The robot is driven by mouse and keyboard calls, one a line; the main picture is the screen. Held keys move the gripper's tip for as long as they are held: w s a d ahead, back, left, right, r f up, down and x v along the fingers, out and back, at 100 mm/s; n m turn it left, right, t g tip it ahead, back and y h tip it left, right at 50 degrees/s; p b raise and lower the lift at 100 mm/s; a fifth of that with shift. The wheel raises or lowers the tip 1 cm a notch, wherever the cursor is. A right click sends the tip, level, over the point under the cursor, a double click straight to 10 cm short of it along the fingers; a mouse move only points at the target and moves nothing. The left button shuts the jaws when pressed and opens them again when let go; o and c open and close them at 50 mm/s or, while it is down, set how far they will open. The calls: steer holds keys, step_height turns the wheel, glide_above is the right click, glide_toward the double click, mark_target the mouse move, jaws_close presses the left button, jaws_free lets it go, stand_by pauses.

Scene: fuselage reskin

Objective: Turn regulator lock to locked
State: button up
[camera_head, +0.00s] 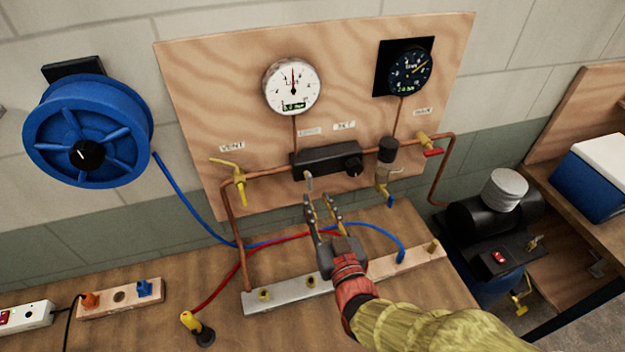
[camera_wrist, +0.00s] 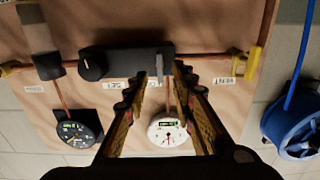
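The regulator (camera_head: 325,161) is a black block on the plywood panel, with a round knob (camera_head: 353,165) at its right end. A small grey lever (camera_head: 309,181), apparently the lock, hangs down at its left part. In the wrist view, which is upside down, the regulator (camera_wrist: 130,61) lies beyond the fingertips and the grey lever (camera_wrist: 160,66) shows between them. My gripper (camera_head: 322,203) is open and empty, just below the regulator and slightly right of the lever. It also shows in the wrist view (camera_wrist: 157,82). I see no contact with the lever.
A white gauge (camera_head: 292,87) and a black gauge (camera_head: 408,70) sit above. A metal manifold (camera_head: 322,287) and hoses lie on the bench below. A blue reel (camera_head: 88,130) hangs left.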

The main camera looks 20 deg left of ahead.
mark_target(311, 184)
steer(key=shift+w+a+r, duration=0.2)
steer(key=shift+w+a, duration=0.15)
steer(key=shift+w, duration=0.1)
steer(key=x, duration=0.6)
steer(key=shift+w+a, duration=0.25)
steer(key=shift+c, duration=1.3)
steer(key=c, duration=0.4)
jaws_close()
